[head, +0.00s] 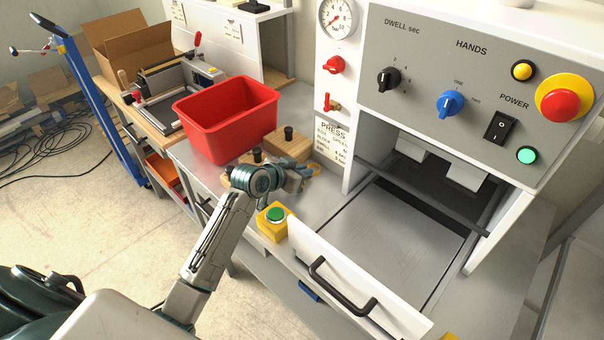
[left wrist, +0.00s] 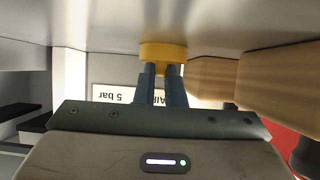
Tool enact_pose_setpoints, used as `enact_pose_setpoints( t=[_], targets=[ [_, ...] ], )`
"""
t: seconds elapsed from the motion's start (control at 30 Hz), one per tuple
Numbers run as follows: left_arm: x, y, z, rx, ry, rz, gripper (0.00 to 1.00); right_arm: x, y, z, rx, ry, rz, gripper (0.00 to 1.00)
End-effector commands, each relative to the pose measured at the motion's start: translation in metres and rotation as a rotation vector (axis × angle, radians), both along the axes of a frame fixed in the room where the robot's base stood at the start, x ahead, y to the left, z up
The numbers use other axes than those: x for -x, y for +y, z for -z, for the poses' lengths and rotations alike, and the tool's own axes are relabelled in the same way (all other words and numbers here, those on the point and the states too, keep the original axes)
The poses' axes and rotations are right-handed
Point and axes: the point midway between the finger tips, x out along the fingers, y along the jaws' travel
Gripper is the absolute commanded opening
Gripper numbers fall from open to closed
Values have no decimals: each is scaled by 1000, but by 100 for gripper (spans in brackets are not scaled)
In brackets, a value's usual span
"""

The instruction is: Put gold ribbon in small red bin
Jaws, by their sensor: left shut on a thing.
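The gold ribbon (left wrist: 163,50) shows as a yellow roll between the tips of my left gripper (left wrist: 160,74) in the left wrist view. In the head view only a thin golden edge (head: 315,170) shows beside my left gripper (head: 300,177), which hides most of it. The left gripper is shut on the ribbon, low at the metal table top. The small red bin (head: 222,130) stands on the table to the left of and behind the gripper. It is open at the top, and its inside looks empty from here. My right gripper is not in view.
Wooden blocks with black knobs (head: 288,146) stand between the gripper and the red bin. A yellow box with a green button (head: 273,222) is in front. The press (head: 450,90) and its drawer handle (head: 340,290) are to the right. A cardboard box (head: 130,45) is at back left.

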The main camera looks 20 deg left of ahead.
Motion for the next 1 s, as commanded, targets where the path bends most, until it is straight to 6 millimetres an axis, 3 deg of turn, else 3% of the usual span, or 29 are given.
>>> enact_pose_setpoints(
  t=[0.17, 0.33, 0.37, 0.4, 0.47, 0.8, 1.0],
  targets=[
    [0, 0, 0, 0, 4, 0, 0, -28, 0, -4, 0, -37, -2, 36],
    [0, 0, 5, 0, 4, 0, 0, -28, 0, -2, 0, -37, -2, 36],
    [0, 0, 4, -1, 4, 0, 15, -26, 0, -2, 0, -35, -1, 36],
    [0, 0, 3, -1, 4, 0, 23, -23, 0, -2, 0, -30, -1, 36],
    [0, 0, 3, -1, 3, 0, 31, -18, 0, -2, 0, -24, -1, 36],
    [0, 0, -2, -1, 2, 0, 31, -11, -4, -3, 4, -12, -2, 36],
    [25, 10, -13, -8, 2, 0, 31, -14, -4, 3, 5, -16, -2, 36]
  ],
)
